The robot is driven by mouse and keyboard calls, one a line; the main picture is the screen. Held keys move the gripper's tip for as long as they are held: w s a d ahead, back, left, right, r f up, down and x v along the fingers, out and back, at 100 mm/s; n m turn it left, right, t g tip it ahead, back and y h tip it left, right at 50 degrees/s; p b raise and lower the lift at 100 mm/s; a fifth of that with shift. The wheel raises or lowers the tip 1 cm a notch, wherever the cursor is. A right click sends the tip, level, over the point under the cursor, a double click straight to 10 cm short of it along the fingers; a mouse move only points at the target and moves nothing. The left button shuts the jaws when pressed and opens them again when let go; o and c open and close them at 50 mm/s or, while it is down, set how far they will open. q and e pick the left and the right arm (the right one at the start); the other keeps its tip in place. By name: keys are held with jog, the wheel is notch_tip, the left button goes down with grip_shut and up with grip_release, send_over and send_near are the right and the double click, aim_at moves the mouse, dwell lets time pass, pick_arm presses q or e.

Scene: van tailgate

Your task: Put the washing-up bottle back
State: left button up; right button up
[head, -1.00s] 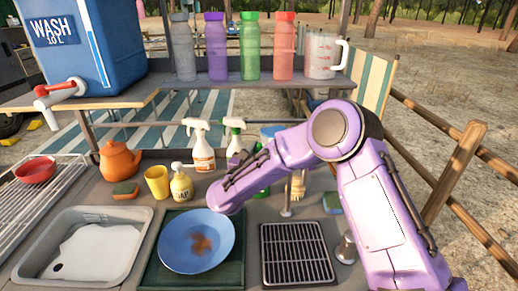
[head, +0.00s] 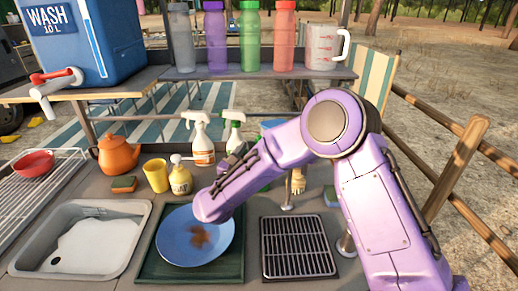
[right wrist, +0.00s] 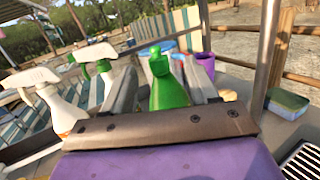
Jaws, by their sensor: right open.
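The green washing-up bottle (right wrist: 168,88) stands upright in the right wrist view, its green cap on top. It is between the two grey fingers of my right gripper (right wrist: 162,85), which are open and apart, one on each side of it. Whether a finger touches it I cannot tell. The lower part of the bottle is hidden behind the gripper's brown front edge. In the head view my purple right arm covers most of the bottle and hides the gripper. My left gripper is not in view.
Two spray bottles (head: 201,143) (head: 234,132) stand left of the arm. A soap bottle (head: 180,178), yellow cup (head: 156,175) and orange kettle (head: 117,157) stand further left. A blue plate (head: 180,235) lies below the arm. A drain grate (head: 298,247) and sink (head: 80,240) flank it.

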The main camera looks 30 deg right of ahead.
jog(key=b+v, duration=0.1)
jog(key=v, duration=0.6)
jog(key=shift+b, duration=0.35)
